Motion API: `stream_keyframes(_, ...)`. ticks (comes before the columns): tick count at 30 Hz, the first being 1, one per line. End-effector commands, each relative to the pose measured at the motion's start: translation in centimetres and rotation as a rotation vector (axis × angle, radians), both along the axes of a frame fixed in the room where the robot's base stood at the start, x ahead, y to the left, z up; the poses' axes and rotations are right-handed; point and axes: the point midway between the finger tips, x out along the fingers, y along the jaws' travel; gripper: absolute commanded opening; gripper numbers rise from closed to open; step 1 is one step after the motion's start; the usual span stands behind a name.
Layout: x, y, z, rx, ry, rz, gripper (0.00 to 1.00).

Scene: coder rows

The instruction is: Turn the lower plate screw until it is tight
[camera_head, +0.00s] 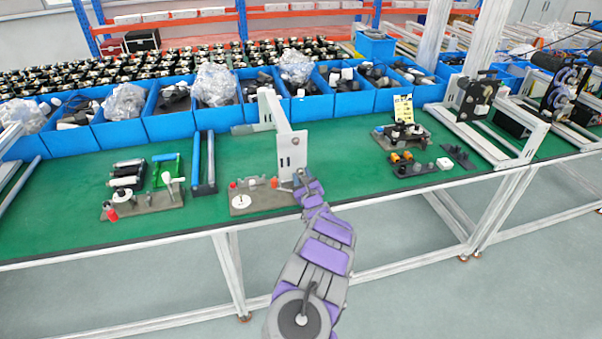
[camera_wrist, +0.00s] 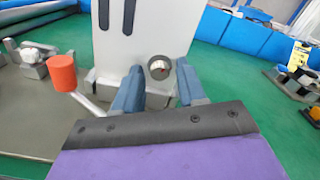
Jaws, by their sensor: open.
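The white upright plate (camera_head: 292,148) stands on a grey base at the front of the green table, and its lower face fills the middle of the wrist view (camera_wrist: 120,50). A round metal screw head (camera_wrist: 158,68) shows low on that face. My gripper (camera_head: 301,178) is close to the plate's lower right side. In the wrist view my gripper (camera_wrist: 160,82) is open, with one blue-grey finger on each side of the screw. I cannot tell whether the fingers touch it. In the head view my gripper hides the screw.
A red-orange knob (camera_wrist: 62,73) on a metal lever stands just left of my gripper. A grey base with a white disc (camera_head: 242,202) lies left of the plate. Blue bins (camera_head: 216,121) line the table's back.

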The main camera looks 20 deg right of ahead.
Motion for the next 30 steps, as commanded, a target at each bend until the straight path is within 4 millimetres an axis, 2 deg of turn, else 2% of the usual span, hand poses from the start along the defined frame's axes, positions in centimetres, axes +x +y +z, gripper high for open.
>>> stream_keyframes(26,-0.01,-0.03,-0.03,0.0,0.0,-0.001,0.4)
stream_keyframes(30,-0.01,-0.04,-0.04,0.0,0.0,-0.001,0.3)
